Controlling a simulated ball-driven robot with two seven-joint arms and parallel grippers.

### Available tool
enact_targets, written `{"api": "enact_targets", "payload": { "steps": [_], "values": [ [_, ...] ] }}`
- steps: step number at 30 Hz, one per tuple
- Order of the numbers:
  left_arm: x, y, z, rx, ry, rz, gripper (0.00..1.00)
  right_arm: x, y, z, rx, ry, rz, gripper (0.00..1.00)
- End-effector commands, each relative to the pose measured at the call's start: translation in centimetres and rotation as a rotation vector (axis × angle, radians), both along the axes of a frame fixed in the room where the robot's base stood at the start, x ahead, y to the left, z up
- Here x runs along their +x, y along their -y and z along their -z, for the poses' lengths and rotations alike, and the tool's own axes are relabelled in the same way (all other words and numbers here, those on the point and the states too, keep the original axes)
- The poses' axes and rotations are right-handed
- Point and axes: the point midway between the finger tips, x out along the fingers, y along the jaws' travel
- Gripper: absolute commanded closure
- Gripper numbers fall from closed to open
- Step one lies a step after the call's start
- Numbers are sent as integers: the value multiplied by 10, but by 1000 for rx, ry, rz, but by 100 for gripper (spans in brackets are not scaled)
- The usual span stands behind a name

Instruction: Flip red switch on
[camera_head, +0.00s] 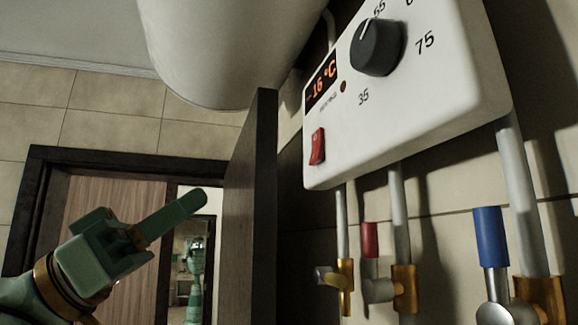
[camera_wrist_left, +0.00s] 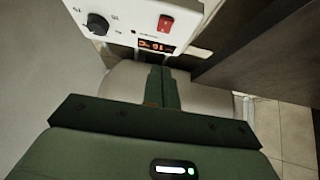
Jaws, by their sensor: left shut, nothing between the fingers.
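The red switch (camera_head: 317,147) is a small red rocker at the lower left of the white heater panel (camera_head: 420,90). In the left wrist view the red switch (camera_wrist_left: 166,23) sits beside the lit display, above and beyond my fingertips. My left gripper (camera_head: 200,197) is shut and empty, to the left of the panel and lower than the switch, apart from it. In the left wrist view the closed fingers (camera_wrist_left: 161,72) point toward the panel. I cannot tell which way the rocker is set. My right gripper is in neither view.
A dark door edge (camera_head: 250,190) stands between my left gripper and the panel in the head view. A white tank (camera_head: 225,50) is above. A dial (camera_head: 376,47), a lit display (camera_head: 321,83), and pipes with red (camera_head: 370,240) and blue (camera_head: 490,237) valve handles are nearby.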

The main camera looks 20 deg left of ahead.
Motion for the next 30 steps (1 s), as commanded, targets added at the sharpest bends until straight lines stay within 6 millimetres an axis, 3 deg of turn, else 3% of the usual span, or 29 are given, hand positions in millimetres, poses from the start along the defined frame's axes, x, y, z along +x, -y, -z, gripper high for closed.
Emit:
{"api": "enact_targets", "payload": {
  "steps": [8,20,30],
  "values": [
    [7,11,-14,-2,2,2,100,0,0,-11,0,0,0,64],
    [44,65,-66,-2,1,3,100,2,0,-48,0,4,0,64],
    [66,97,-58,0,-1,1,100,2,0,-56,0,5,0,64]
  ]
}}
